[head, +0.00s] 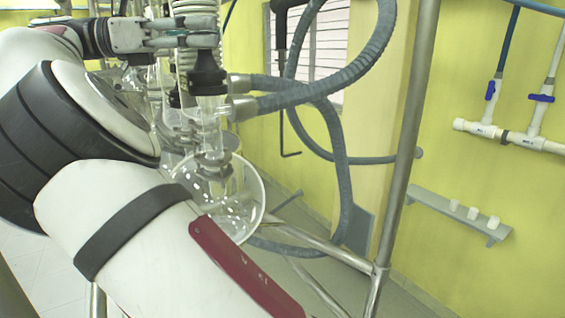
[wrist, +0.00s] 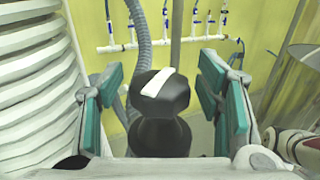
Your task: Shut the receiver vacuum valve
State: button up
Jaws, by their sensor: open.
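A black faceted valve knob (wrist: 160,92) with a white bar on its top stands in the middle of the wrist view, on a round black neck. I take it for the receiver vacuum valve. My gripper (wrist: 164,98) is open, with one teal-padded finger on each side of the knob. A gap shows between the knob and each pad. In the head view my gripper (head: 198,26) is at the upper left, among the glassware. A round glass vessel (head: 240,200) hangs below it, partly hidden by my arm. I cannot make out the knob there.
A white ribbed tube (wrist: 38,75) stands close on the left in the wrist view. Thick grey hoses (head: 340,75) loop right of the glassware, near a steel post (head: 408,150). Blue-handled wall valves (head: 541,97) and a small shelf (head: 455,214) are farther right.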

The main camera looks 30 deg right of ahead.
jog(key=shift+s+r+n+t+h+p, duration=0.1)
jog(key=shift+n+t+h+p, duration=0.4)
jog(key=shift+n+t+p, duration=0.75)
jog(key=shift+d+n+t, duration=0.1)
jog(key=shift+n+t, duration=0.75)
jog(key=shift+t, duration=1.1)
jog(key=shift+n+t, duration=0.3)
jog(key=shift+t, duration=0.2)
